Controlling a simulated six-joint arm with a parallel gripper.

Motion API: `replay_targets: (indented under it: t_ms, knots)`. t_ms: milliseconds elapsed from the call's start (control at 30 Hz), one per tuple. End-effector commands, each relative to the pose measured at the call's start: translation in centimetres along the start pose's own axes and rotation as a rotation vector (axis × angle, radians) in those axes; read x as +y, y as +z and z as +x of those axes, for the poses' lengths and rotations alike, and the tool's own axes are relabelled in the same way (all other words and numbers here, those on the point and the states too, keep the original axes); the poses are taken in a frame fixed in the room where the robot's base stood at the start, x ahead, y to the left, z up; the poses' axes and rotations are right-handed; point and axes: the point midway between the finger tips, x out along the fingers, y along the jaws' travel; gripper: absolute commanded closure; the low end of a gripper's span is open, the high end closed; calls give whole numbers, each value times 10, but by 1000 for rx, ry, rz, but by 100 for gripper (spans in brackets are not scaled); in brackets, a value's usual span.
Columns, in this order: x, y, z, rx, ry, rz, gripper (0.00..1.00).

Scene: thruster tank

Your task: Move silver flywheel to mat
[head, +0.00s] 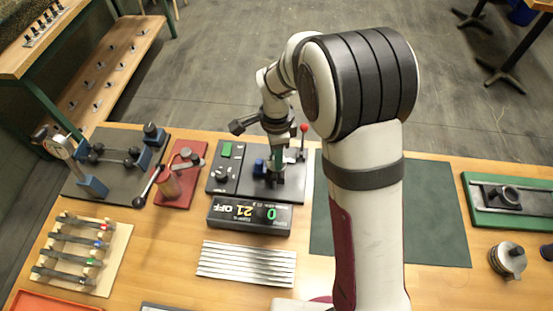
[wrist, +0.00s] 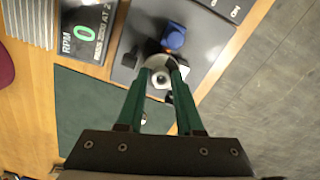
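The silver flywheel (wrist: 160,63) shows in the wrist view as a pale ring with a round hub, at the dark test stand beside a blue block. The fingertips of my gripper (wrist: 162,74) are on both sides of it. I cannot tell whether they touch it or leave a small gap. In the head view my gripper (head: 275,172) points down over the stand (head: 225,180), and the flywheel is mostly hidden. The dark green mat (head: 436,215) lies right of the stand, partly behind my arm. It also shows in the wrist view (wrist: 85,110), with its visible part bare.
An RPM display (head: 250,214) reading 0 stands in front of the test stand. A red-knobbed lever (head: 303,135) rises at the stand's right rear. A red stand (head: 180,175) is to the left, silver strips (head: 246,263) in front, and a green tray (head: 510,205) far right.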

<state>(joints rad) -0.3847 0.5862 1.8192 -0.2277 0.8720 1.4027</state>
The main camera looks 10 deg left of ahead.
Motion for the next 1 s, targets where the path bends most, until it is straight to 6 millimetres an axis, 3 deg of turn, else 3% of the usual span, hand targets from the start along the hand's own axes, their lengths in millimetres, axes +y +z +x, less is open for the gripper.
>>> replay_targets:
  t_ms: [33,200,667,900,1000]
  knots:
    - [0,0,0,0,0,0,70]
    - [0,0,0,0,1,0,100]
    - [0,0,-5,0,2,1,100]
    - [0,-1,-44,-1,-3,2,100]
    - [12,-22,-56,0,-2,5,100]
